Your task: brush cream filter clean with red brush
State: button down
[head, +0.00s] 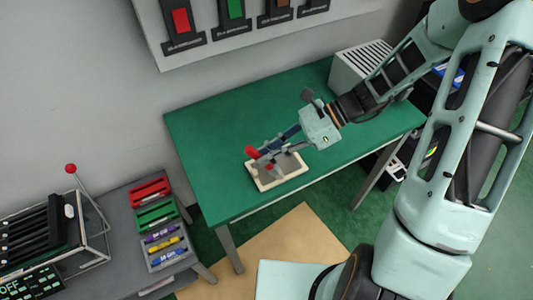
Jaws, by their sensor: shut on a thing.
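The cream filter (264,187) is a shallow cream tray-like frame with a grey inside, lying on the green table (217,195) near its front edge. My gripper (270,152) reaches in from the upper right and is over the filter. It is shut on the red brush (253,153), whose red part shows at the gripper's left side. The brush is at the filter's back left part. I cannot tell whether its bristles touch the filter, as the fingers hide part of both.
A light slotted box (361,67) stands at the table's back right. A grey side table (125,207) at left holds red and green holders and several markers. A rack with a red-knobbed lever (71,169) is further left. The table's left part is clear.

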jog(key=shift+r+p, duration=1.8)
jog(key=shift+r, duration=0.65)
jog(key=shift+w, duration=0.1)
